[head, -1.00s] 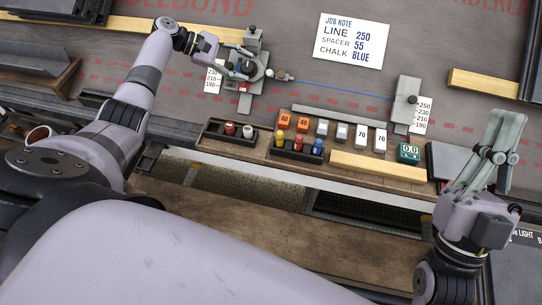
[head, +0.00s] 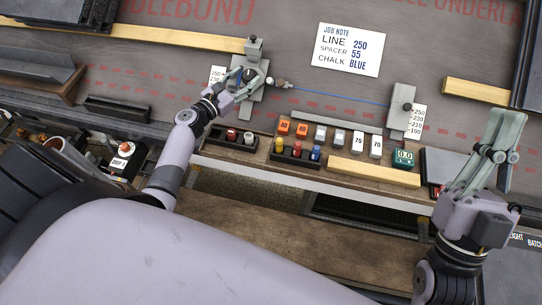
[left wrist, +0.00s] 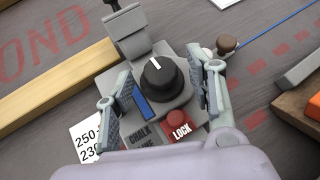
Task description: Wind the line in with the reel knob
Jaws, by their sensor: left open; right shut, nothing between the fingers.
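The chalk line reel (head: 247,98) is a grey unit on the roof sheet at upper centre-left. In the left wrist view its black round knob (left wrist: 158,78) with a white mark sits between my left fingers. A red LOCK button (left wrist: 180,126) is just below it. My left gripper (head: 247,75) is open at the knob; contact cannot be told. In the wrist view its fingers (left wrist: 165,92) stand on both sides. A small brown knob (left wrist: 227,44) sits where the blue line (head: 345,100) leaves. The line runs to a grey end block (head: 400,118). My right gripper (head: 508,125) is shut and empty at right.
Below the reel, a wooden shelf (head: 225,153) holds chalk bottles, numbered blocks and a green display (head: 404,158). A job note (head: 349,48) lies above the line. A timber batten (head: 180,36) lies at upper left, another (head: 476,91) at right.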

